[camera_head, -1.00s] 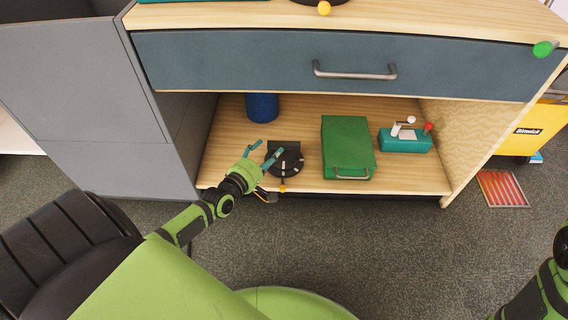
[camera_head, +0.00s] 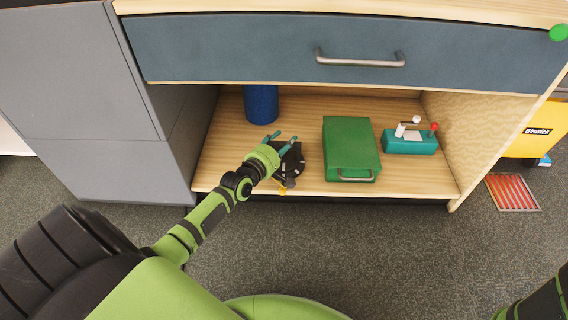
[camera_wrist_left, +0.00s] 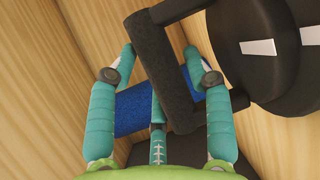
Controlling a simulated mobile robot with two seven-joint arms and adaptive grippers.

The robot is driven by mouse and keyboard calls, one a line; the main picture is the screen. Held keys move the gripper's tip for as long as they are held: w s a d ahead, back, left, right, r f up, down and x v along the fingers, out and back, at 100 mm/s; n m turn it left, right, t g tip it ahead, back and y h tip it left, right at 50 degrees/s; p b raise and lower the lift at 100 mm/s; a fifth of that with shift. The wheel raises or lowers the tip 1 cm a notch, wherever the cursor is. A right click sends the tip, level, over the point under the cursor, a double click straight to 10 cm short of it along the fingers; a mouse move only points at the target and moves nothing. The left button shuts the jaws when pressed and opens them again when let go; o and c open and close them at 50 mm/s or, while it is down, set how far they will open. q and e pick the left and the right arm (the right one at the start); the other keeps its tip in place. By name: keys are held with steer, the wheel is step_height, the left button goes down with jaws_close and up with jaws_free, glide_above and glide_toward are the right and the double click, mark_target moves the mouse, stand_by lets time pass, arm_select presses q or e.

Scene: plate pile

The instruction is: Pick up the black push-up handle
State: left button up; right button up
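The black push-up handle (camera_head: 295,163) lies on the wooden lower shelf, partly hidden behind my left gripper (camera_head: 284,139). In the left wrist view its dark grip bar (camera_wrist_left: 163,70) runs between the spread teal fingers of my left gripper (camera_wrist_left: 158,66), with its round black base (camera_wrist_left: 262,45) at the right. The fingers are open and not closed around the bar. I cannot tell whether any finger touches it. Part of my right arm shows at the lower right corner of the head view, but its gripper is out of frame.
A blue cylinder (camera_head: 261,104) stands behind the handle and also shows in the wrist view (camera_wrist_left: 130,112). A green case (camera_head: 349,148) sits to the right, then a teal box with levers (camera_head: 410,143). A blue-grey drawer (camera_head: 230,50) overhangs the shelf; a grey cabinet (camera_head: 85,80) stands left.

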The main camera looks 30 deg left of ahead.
arm_select(q)
jaws_close()
steer(key=shift+r, duration=0.15)
steer(key=shift+r, duration=0.1)
